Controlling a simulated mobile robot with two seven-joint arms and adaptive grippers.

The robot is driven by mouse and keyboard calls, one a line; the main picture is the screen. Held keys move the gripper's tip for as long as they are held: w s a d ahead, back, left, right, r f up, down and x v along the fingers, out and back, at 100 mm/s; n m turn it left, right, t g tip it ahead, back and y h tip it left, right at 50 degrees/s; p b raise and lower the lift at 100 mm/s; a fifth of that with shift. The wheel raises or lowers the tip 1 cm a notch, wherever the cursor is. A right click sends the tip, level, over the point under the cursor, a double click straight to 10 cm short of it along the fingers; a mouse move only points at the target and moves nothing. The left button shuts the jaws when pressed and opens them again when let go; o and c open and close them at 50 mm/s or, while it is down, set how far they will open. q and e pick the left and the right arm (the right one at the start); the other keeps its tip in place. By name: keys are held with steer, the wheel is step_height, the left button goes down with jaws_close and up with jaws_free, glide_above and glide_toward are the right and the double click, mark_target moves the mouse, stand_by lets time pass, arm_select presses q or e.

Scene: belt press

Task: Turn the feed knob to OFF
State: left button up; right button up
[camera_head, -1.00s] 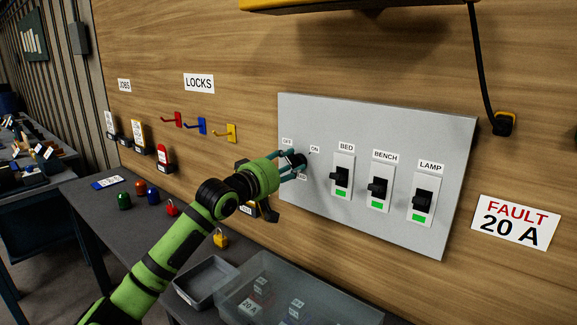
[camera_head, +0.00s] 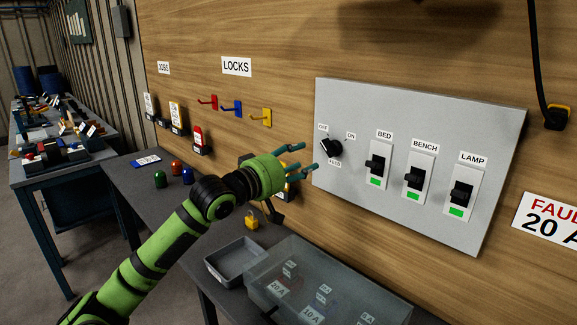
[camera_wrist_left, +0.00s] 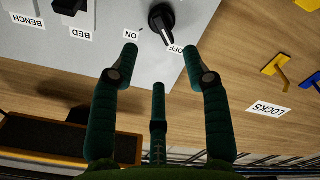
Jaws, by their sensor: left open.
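The black feed knob (camera_head: 331,148) sits at the left end of the grey panel (camera_head: 430,108), between the OFF label (camera_head: 323,128) and the ON label (camera_head: 351,136). In the left wrist view, which is upside down, the white mark on the knob (camera_wrist_left: 162,22) points to the OFF label (camera_wrist_left: 175,49). My left gripper (camera_head: 308,158) is open and empty, just left of the knob and apart from it. Its fingers (camera_wrist_left: 160,55) also show spread in the wrist view, with nothing between them. My right gripper is not in view.
The BED (camera_head: 376,166), BENCH (camera_head: 414,180) and LAMP (camera_head: 461,194) switches stand right of the knob. Lock hooks (camera_head: 232,107) are on the wall at left. A grey tray (camera_head: 232,278) and a clear bin (camera_head: 275,290) are below, with a yellow padlock (camera_head: 251,222) nearby.

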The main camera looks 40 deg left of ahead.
arm_select(q)
steer(key=shift+s+a, duration=0.15)
steer(key=shift+s, duration=1.5)
